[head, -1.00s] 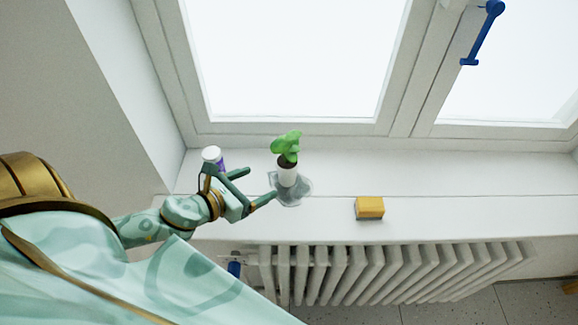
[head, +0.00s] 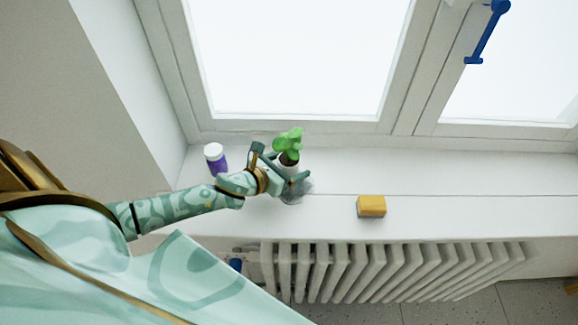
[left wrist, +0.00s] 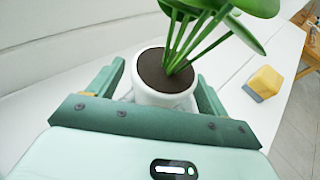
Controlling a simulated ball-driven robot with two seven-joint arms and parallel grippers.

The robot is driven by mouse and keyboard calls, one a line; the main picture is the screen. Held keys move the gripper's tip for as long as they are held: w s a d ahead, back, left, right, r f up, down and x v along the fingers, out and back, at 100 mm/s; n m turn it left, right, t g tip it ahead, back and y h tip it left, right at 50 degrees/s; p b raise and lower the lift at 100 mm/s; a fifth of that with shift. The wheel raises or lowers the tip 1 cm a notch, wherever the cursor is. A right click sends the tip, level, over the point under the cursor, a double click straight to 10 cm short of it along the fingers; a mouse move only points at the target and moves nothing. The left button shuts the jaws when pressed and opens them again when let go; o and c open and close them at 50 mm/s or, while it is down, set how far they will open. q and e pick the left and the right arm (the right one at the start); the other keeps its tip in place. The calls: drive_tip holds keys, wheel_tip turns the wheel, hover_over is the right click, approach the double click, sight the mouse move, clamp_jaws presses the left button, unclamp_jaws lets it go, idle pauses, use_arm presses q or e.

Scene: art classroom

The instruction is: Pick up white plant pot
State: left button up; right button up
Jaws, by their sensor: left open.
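The white plant pot (head: 289,166) stands upright on the windowsill with dark soil and a green leafy plant (head: 288,143) in it. In the left wrist view the pot (left wrist: 163,97) sits between the two fingers of my left gripper, which also shows there (left wrist: 163,85). In the head view my left gripper (head: 281,168) reaches the pot from the left, with one finger on its far side and one on its near side. The fingers are open around the pot; whether they touch it is unclear. My right gripper is not in view.
A purple and white bottle (head: 216,161) stands on the sill left of the pot. A yellow sponge-like block (head: 371,206) lies to the right. A grey splash-like patch (head: 297,194) is under the pot. A radiator (head: 390,272) is below the sill; the window is behind.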

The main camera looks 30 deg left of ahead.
use_arm(q)
drive_tip(key=c, duration=1.3)
drive_tip(key=shift+r, duration=0.15)
